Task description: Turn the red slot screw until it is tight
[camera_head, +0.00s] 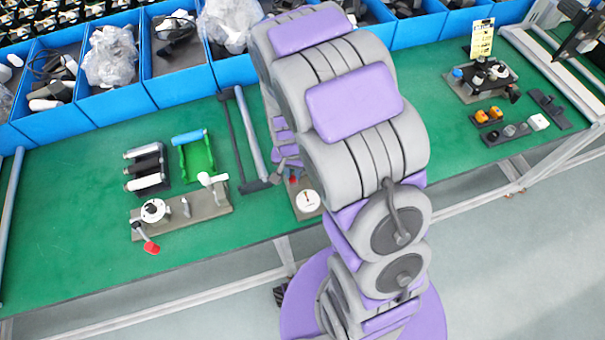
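My grey and purple arm stands across the middle of the view and hides much of the bench behind it. Part of my gripper (285,158) shows at the arm's left edge, low over the bench; its fingertips are too hidden to tell open from shut. Just below it is a small red part (293,180), possibly the red slot screw; its slot cannot be made out. It is at a grey fixture plate (300,213) with a round white dial (307,201). Whether the gripper touches the red part cannot be told.
On the green bench (75,200) to the left are a fixture with a red-tipped lever (151,247), a green holder (197,160) and a dark rack (147,168). Blue bins (180,88) line the back. Another fixture (482,80) stands at the right. The left front is clear.

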